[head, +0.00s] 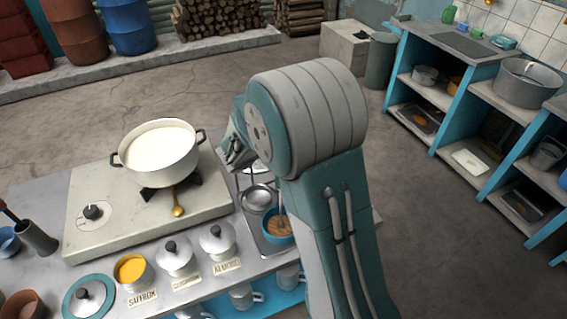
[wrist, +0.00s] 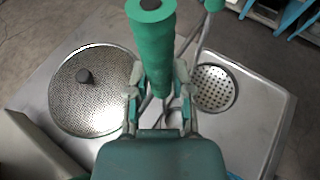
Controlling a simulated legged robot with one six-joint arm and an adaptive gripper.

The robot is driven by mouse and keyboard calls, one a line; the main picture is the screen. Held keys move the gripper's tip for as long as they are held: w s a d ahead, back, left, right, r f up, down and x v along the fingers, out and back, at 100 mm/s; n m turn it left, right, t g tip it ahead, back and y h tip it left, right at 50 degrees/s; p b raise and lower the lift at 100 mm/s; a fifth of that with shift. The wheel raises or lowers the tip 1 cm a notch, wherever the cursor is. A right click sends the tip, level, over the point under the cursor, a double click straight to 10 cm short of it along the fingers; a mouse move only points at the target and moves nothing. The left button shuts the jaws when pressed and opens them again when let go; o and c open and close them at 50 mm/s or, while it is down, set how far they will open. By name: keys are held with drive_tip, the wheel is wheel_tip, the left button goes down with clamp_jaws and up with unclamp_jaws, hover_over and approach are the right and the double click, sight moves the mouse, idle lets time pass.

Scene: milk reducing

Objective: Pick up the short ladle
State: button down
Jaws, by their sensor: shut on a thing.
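My gripper (wrist: 158,90) is shut on a thick green handle, which I take to be the short ladle (wrist: 152,40). The handle points up toward the wrist camera between my two fingers. Its lower end and the ladle's bowl are hidden behind my gripper, so I cannot tell whether it touches the tray. In the head view, my gripper (head: 236,150) is over the counter, right of the milk pot, and my arm hides much of that spot.
A metal tray (wrist: 262,135) lies below, with a perforated skimmer (wrist: 214,88) at right. A round mesh lid (wrist: 85,100) is at left. A white pot of milk (head: 158,152) stands on the stove (head: 100,210). A blue bowl (head: 278,236) and lidded pots (head: 177,258) are near.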

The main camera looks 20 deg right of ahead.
drive_tip(key=shift+d, duration=0.15)
drive_tip(key=shift+r, duration=0.25)
drive_tip(key=s+a+r, duration=0.9)
drive_tip(key=a+r, duration=0.2)
drive_tip(key=r, duration=0.1)
drive_tip(key=shift+s+r, duration=0.2)
drive_tip(key=shift+r, duration=0.05)
drive_tip(key=shift+a, duration=0.15)
idle(1.4)
